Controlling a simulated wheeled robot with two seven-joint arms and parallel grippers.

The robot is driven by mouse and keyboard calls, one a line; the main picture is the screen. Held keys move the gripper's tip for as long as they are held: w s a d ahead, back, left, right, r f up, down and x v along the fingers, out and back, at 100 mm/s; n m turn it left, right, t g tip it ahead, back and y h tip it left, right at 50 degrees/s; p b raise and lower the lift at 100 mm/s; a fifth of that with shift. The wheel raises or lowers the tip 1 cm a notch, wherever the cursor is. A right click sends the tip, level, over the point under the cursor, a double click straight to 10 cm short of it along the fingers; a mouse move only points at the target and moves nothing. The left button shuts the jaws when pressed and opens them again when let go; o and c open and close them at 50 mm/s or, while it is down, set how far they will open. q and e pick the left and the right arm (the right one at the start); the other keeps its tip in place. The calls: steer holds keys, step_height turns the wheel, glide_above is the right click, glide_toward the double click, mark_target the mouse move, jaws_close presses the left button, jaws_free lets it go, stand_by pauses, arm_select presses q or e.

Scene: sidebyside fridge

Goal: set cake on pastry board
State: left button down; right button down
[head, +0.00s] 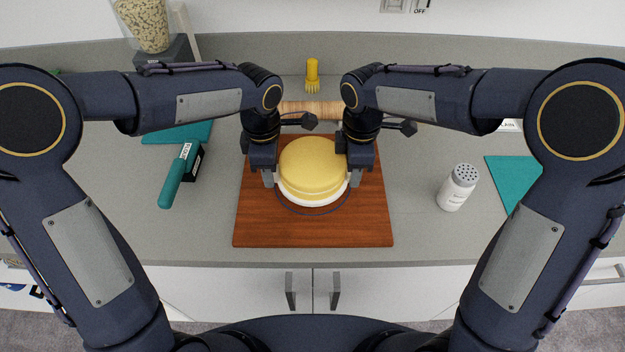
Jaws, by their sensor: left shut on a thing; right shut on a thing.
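A round yellow layered cake (314,164) sits on a white round base (314,200) over the brown wooden pastry board (270,230). A thin dark circle is marked on the board around the cake's near side. I cannot tell whether the base touches the board or is slightly above it. My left gripper (270,178) is shut on the cake's left side, and my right gripper (355,178) is shut on its right side. The cake looks level.
A wooden rolling pin (312,109) lies behind the board, with a yellow brush (312,75) beyond it. A teal-handled tool (178,180) lies at left. A white shaker (457,187) stands at right, near a teal sheet (508,180). The counter's front edge is close to the board.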

mark_target(273, 189)
arm_select(q)
steer(key=shift+f, duration=0.2)
arm_select(e)
steer(key=shift+f, duration=0.15)
